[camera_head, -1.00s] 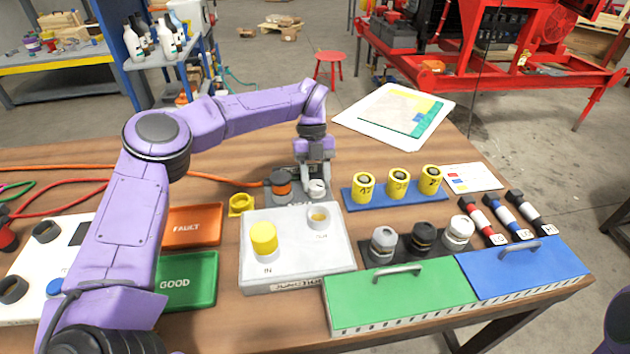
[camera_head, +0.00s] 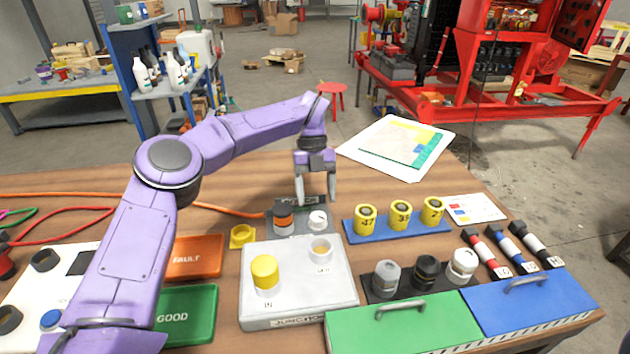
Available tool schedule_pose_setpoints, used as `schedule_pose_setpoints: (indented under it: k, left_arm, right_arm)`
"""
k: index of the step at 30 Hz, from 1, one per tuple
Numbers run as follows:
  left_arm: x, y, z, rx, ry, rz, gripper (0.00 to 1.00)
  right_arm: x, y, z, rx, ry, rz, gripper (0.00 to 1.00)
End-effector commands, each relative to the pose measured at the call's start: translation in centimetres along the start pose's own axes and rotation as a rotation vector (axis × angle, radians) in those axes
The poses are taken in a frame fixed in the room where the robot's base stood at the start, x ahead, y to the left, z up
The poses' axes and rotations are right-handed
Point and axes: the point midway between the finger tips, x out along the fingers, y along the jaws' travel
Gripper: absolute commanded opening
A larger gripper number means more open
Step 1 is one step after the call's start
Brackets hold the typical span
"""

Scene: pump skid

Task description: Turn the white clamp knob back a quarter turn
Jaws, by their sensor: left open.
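The white clamp knob (camera_head: 318,219) sits on a small grey base plate (camera_head: 299,229) behind the light grey box. An orange and dark cylindrical part (camera_head: 283,217) stands on the same plate, just left of the knob, with an orange cable running to it. My left gripper (camera_head: 316,200) hangs above and slightly behind the knob, fingers pointing down. It is open and empty, and looks apart from the knob. The knob's turn angle is too small to read. My right gripper is not in view.
The grey box (camera_head: 290,312) with a yellow cylinder (camera_head: 265,272) stands in front. A yellow ring (camera_head: 242,236) lies left of the plate. A blue rack (camera_head: 395,229) with yellow cylinders is to the right. Bare wood lies behind the plate.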

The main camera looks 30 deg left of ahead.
Motion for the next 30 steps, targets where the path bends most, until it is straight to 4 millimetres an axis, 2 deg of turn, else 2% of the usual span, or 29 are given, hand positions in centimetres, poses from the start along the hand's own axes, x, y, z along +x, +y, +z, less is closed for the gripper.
schedule_pose_setpoints:
  k: [1,3,7,11,25,30]
  left_arm:
    - [-1.5,-0.1,-0.1,-0.002,-0.005,-0.002,0.69]
    - [-3.2,-0.1,-0.1,-0.002,-0.003,-0.001,0.69]
    - [-5.2,0.0,-0.1,-0.002,-0.001,0.001,0.69]
    - [-5.8,0.0,-0.1,0.000,0.001,0.000,0.69]
    - [-5.9,0.0,-0.1,0.001,0.001,-0.001,0.69]
    - [-8.7,0.0,-1.3,0.001,0.001,-0.001,0.69]
  right_arm:
    - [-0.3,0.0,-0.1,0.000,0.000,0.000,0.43]
    - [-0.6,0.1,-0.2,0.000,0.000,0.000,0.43]
    - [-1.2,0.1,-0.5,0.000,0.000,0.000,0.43]
    - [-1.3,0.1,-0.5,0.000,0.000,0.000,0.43]
    - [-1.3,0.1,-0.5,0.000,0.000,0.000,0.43]
    - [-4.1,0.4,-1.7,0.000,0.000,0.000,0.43]
